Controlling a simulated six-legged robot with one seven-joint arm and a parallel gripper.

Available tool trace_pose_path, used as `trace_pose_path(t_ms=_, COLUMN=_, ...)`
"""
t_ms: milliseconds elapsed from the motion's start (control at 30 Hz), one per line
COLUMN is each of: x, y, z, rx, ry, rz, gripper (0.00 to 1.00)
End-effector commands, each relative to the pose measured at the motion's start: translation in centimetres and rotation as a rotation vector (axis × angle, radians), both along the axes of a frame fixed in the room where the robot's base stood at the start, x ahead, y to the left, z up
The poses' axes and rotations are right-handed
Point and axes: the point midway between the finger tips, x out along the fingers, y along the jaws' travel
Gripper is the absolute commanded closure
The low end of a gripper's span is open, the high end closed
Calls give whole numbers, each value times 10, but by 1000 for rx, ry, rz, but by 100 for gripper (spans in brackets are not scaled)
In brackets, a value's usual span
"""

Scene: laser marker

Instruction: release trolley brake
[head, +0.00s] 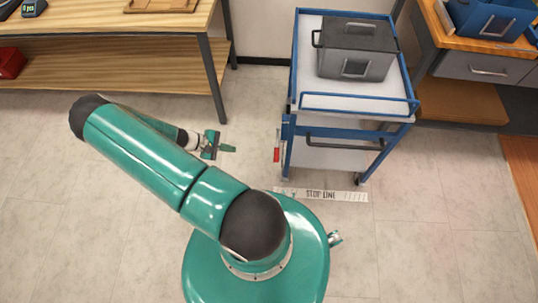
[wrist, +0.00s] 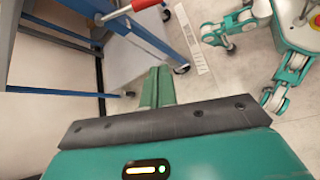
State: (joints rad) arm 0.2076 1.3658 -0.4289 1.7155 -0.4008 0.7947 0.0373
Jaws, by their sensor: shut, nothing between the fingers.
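The blue-framed trolley (head: 357,103) stands at right of centre in the head view. Its brake lever, with a red grip (head: 277,154), sticks out at the trolley's front left corner. My gripper (head: 230,149) is to the left of the lever, apart from it, with its fingers shut and empty. In the wrist view the shut green fingers (wrist: 157,88) point up the picture. The red grip (wrist: 132,7) shows at the top edge beyond them, on a metal lever by the blue trolley frame (wrist: 160,40). The brake mechanism at the wheels cannot be made out.
A grey lidded box (head: 357,48) stands on the trolley. A stop line strip (head: 321,194) lies on the floor before it. A wooden bench (head: 110,70) is at left and a drawer bench (head: 475,60) at right. Floor between my gripper and the lever is clear.

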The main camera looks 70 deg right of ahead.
Motion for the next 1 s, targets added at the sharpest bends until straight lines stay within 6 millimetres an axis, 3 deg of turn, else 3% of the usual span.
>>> trace_pose_path(t_ms=100, x=-35, y=-12, z=-29, rx=-7, ry=82, rz=22, gripper=100)
trace_pose_path(t_ms=233, x=-55, y=-20, z=-44, rx=-10, ry=129, rz=39, gripper=100)
trace_pose_path(t_ms=733, x=-64, y=-23, z=-50, rx=-10, ry=141, rz=42, gripper=100)
trace_pose_path(t_ms=1000, x=-98, y=-39, z=-69, rx=-10, ry=142, rz=41, gripper=100)
